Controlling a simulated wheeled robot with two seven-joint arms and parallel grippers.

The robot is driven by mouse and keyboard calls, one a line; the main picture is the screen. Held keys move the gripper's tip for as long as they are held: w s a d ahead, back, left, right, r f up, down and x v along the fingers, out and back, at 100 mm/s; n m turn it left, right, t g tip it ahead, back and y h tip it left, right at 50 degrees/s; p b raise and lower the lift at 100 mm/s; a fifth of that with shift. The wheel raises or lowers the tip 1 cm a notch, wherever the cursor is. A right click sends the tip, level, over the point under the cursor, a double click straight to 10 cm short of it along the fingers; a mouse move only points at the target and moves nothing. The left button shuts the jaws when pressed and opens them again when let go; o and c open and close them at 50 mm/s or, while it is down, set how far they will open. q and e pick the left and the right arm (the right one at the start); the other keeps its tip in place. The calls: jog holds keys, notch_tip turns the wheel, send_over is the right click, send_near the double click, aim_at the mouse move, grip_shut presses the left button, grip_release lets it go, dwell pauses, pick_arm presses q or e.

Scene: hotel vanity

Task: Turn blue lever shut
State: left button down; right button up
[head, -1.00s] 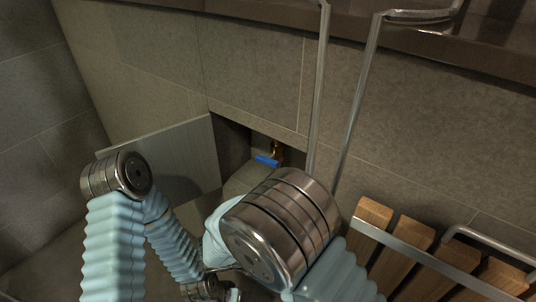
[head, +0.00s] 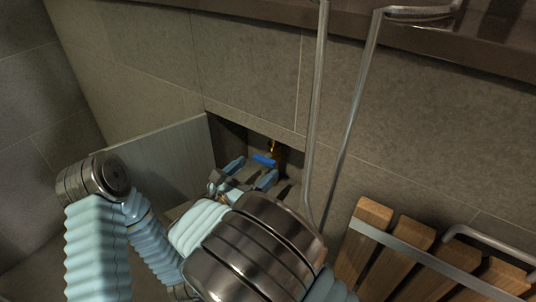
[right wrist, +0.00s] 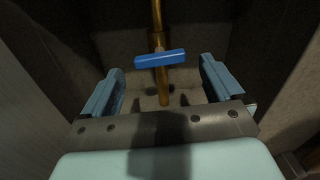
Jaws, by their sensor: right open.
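The blue lever (head: 263,160) sits on a brass valve and pipe (head: 274,147) inside a recess in the tiled wall. In the right wrist view the lever (right wrist: 160,59) lies crosswise to the upright brass pipe (right wrist: 163,87), tilted slightly. My right gripper (head: 250,172) is open at the recess, just in front of the lever. In the right wrist view its two fingers (right wrist: 161,84) stand wide apart, left and right of the pipe, and the lever shows beyond them, apparently untouched. My left arm is in the head view at the left, but its gripper cannot be made out.
A grey hatch panel (head: 165,158) stands open on the left of the recess. Metal bars (head: 317,110) hang down in front of the wall to the right. A wooden slatted rack (head: 405,250) is at the lower right. The recess walls are close around my right gripper.

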aim_at(262, 163)
jog(key=x, duration=0.6)
jog(key=shift+w+d, duration=0.1)
jog(key=shift+w, duration=0.05)
jog(key=c, duration=1)
jog(key=shift+f+m+b, duration=0.2)
jog(key=shift+m+b, duration=0.25)
jog(key=shift+m, duration=0.15)
jog(key=shift+o, duration=0.2)
jog(key=shift+r, duration=0.15)
jog(key=o, duration=1)
jog(key=shift+c, duration=0.2)
jog(key=v, duration=1.4)
